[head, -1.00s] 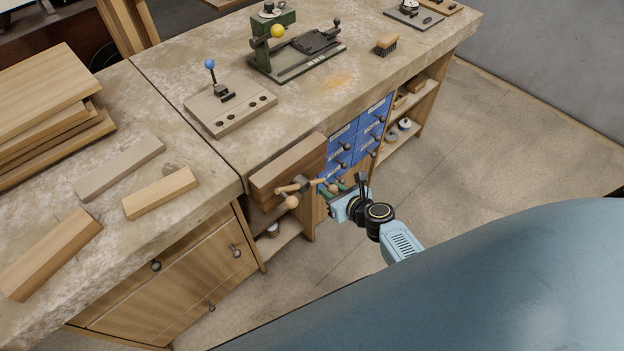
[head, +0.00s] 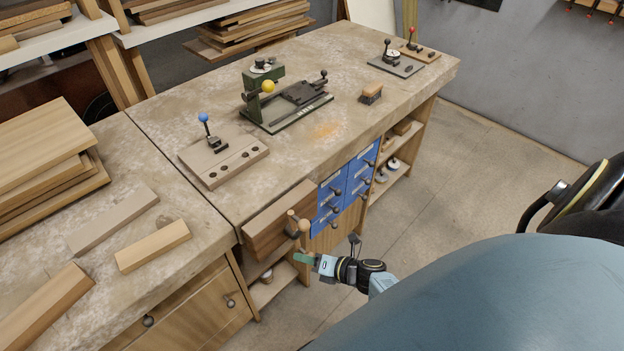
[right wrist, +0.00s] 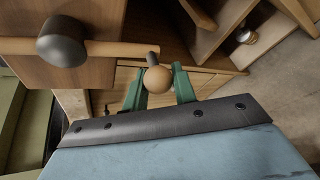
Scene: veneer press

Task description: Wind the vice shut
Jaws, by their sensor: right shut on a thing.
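The vice (head: 278,222) is on the bench's front edge, with a thick wooden jaw and a wooden handle (head: 304,226) in front of it. In the right wrist view, the handle's bar runs from a dark hub (right wrist: 65,42) toward a round wooden knob (right wrist: 158,79). My right gripper (head: 303,258) is low in front of the vice. In the right wrist view its green fingers (right wrist: 158,90) are on either side of the knob, shut on the handle's end. The jaw gap is not clear. My left gripper is not in view.
The stone-topped bench (head: 300,150) carries a blue-knobbed wooden block (head: 225,160), a green machine (head: 285,105) and a brush (head: 371,93). Blue drawers (head: 345,190) are right of the vice. Wooden boards (head: 40,150) lie at left. The floor at right is open.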

